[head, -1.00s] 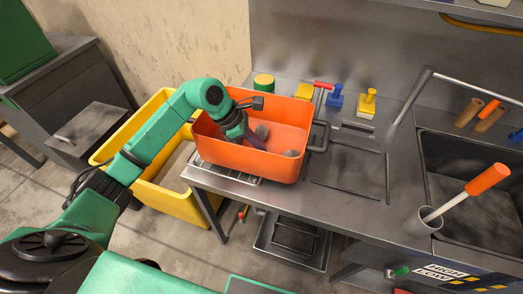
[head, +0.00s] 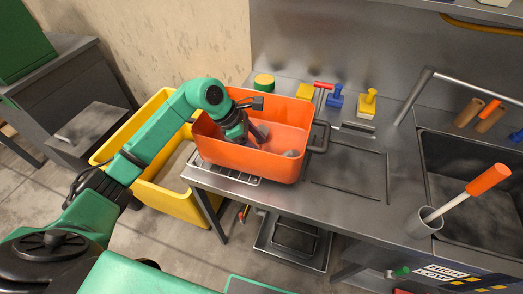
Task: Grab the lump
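An orange tub (head: 250,158) stands on the left end of the metal counter. A small grey lump (head: 292,153) lies inside it near the front right corner. Another grey shape (head: 263,131) shows right beside my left gripper; I cannot tell whether it is a lump or a finger. My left gripper (head: 248,138) reaches down into the tub, left of the front lump and apart from it. The tub's front wall and the wrist hide its fingertips, so its opening is unclear. My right gripper is not in view.
A yellow bin (head: 185,205) stands on the floor left of the counter. The counter (head: 345,200) between is mostly clear.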

